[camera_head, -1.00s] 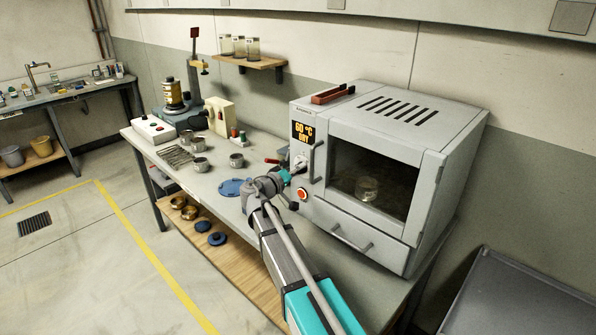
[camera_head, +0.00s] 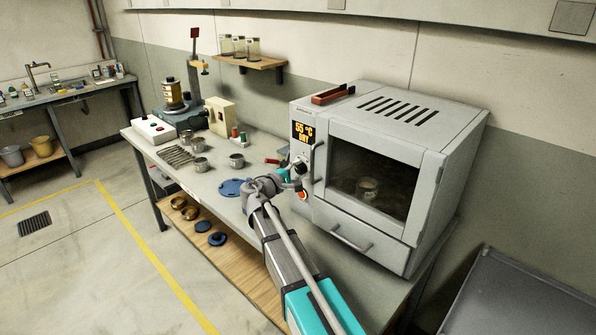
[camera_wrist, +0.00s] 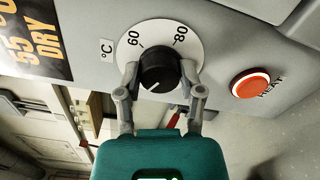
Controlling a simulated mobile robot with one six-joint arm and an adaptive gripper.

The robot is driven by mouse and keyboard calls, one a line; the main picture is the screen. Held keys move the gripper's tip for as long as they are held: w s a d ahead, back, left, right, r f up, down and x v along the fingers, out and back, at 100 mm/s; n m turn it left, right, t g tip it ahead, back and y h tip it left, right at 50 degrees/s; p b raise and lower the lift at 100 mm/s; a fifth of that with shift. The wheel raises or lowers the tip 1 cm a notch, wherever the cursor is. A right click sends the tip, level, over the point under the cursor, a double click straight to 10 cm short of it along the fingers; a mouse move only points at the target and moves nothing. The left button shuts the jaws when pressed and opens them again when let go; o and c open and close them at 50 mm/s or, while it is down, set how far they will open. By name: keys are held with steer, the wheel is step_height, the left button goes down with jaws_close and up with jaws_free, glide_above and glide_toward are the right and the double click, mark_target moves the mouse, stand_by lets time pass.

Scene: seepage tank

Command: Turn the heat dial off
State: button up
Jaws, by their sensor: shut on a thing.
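The heat dial (camera_wrist: 159,72) is a black knob on a white scale plate marked 60 and 80, on the front of the grey oven (camera_head: 375,150). My gripper (camera_wrist: 160,76) is shut on the dial, with one finger on each side of it. In the head view my gripper (camera_head: 296,171) reaches the oven's left front panel and hides most of the dial. The oven display (camera_head: 304,132) reads 55 °C DRY. A round orange-red HEAT button (camera_wrist: 250,83) sits beside the dial, apart from my fingers.
The oven door handle (camera_head: 315,162) stands out just right of my gripper. A metal cup (camera_head: 367,188) sits inside behind the glass. A blue disc (camera_head: 231,187) and several metal cups lie on the bench to the left.

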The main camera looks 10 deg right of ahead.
steer(key=n, duration=0.4)
steer(key=shift+w+n, duration=0.1)
steer(key=shift+n, duration=2.1)
steer(key=shift+r, duration=0.1)
steer(key=o, duration=1.2)
steer(key=shift+c, duration=0.2)
steer(key=shift+a, duration=0.15)
steer(key=v, duration=1.1)
steer(key=shift+s+a, duration=0.25)
